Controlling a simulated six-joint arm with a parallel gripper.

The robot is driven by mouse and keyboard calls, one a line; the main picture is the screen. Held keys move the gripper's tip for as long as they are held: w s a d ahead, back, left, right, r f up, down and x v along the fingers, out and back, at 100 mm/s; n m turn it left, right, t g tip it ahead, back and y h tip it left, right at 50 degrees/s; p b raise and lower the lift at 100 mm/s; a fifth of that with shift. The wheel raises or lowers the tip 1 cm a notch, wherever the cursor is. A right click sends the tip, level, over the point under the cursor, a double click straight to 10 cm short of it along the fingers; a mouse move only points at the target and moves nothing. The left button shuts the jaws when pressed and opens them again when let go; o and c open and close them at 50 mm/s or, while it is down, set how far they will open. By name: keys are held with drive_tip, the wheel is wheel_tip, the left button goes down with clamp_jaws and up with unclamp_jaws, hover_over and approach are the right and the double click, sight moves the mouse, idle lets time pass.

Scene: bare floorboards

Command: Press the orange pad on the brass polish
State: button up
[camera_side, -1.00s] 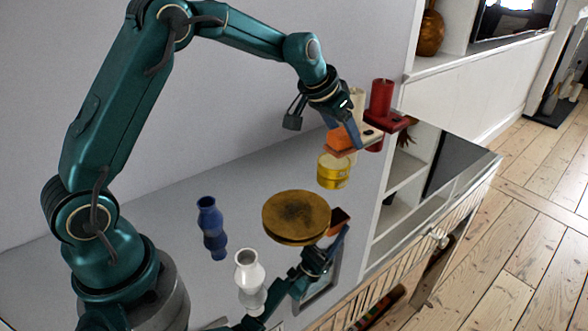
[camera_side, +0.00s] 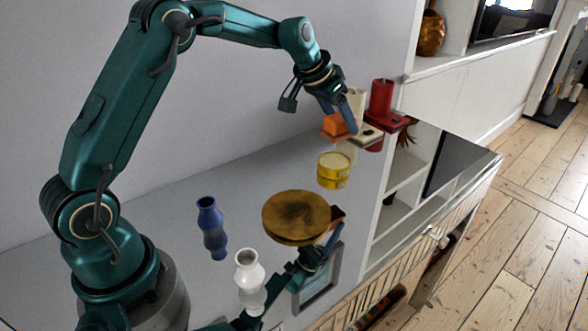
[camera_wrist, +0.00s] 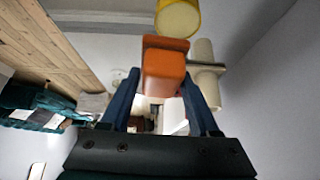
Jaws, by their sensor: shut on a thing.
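The orange pad (camera_side: 335,126) is held between the fingers of my gripper (camera_side: 340,117), which is shut on it. In the wrist view the pad (camera_wrist: 165,68) sits between the blue fingertips of my gripper (camera_wrist: 163,95). The brass polish, a round yellow tin with a pale top (camera_side: 334,161), stands below the pad in the side view, with a visible gap between them. The tin (camera_wrist: 177,18) also shows at the top of the wrist view, partly cut off, beyond the pad.
A cream candle (camera_side: 356,98) and a red candle (camera_side: 381,97) stand close on the right of my gripper. A round brown-gold piece (camera_side: 296,214), a blue vase (camera_side: 210,222) and a white vase (camera_side: 248,270) stand nearer. The glossy surface mirrors things.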

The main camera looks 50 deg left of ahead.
sight(339, 118)
drive_tip(key=shift+w+a+f, duration=0.4)
drive_tip(key=shift+w+a, duration=0.15)
drive_tip(key=shift+w+a+f, duration=0.35)
drive_tip(key=shift+w+a, duration=0.15)
drive_tip(key=shift+a, duration=0.05)
drive_tip(key=shift+a+f, duration=0.1)
drive_tip(key=shift+f, duration=3.2)
drive_tip(key=shift+f, duration=0.6)
wheel_tip(339, 118, up, 7)
drive_tip(key=shift+r, duration=0.1)
